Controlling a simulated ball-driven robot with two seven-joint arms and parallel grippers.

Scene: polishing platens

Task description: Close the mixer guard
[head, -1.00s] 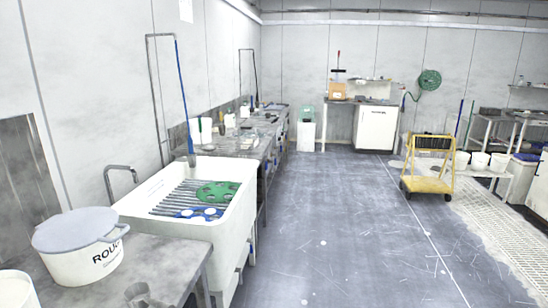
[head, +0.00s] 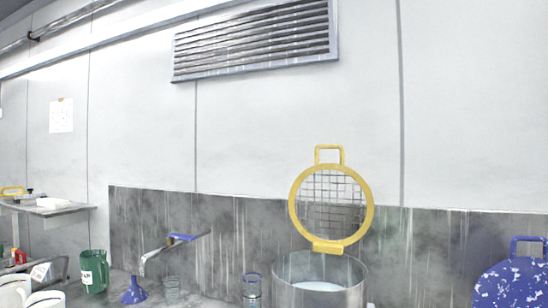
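The mixer guard (head: 296,204) is a round yellow ring with wire mesh and a yellow handle on top. It stands upright, raised open, at the back of the rim of a grey metal mixer bowl (head: 292,272). A yellow hinge block joins the guard to the rim. Pale, whitish contents show inside the bowl, and its lower part is cut off by the bottom edge of the view. Neither of my grippers is in the head view.
A blue speckled lid or vessel (head: 510,284) stands at the right. Left of the bowl are a glass jar (head: 252,287), a tap (head: 160,250), a blue funnel (head: 134,291) and a green jug (head: 95,271). A small shelf (head: 45,207) juts out at far left.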

